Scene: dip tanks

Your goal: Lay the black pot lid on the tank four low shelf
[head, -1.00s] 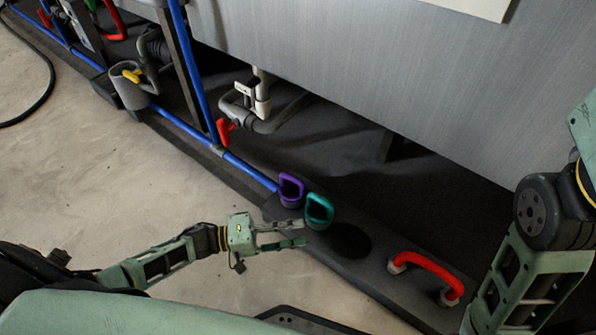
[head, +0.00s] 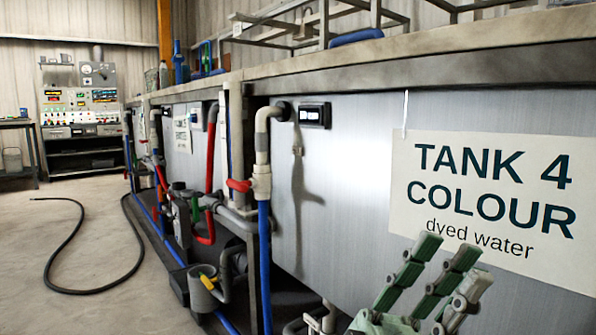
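Tank four shows by its front panel (head: 345,170) and its white sign (head: 490,200) reading "TANK 4 COLOUR dyed water". The black pot lid cannot be made out in this view. The tank four low shelf lies below the picture's edge.
Pipes, a white pipe (head: 262,150), red levers and a blue hose (head: 265,270) run along the tank front. A grey pot with a yellow handle (head: 207,282) is low down. A black hose (head: 75,250) lies on the otherwise open floor at left.

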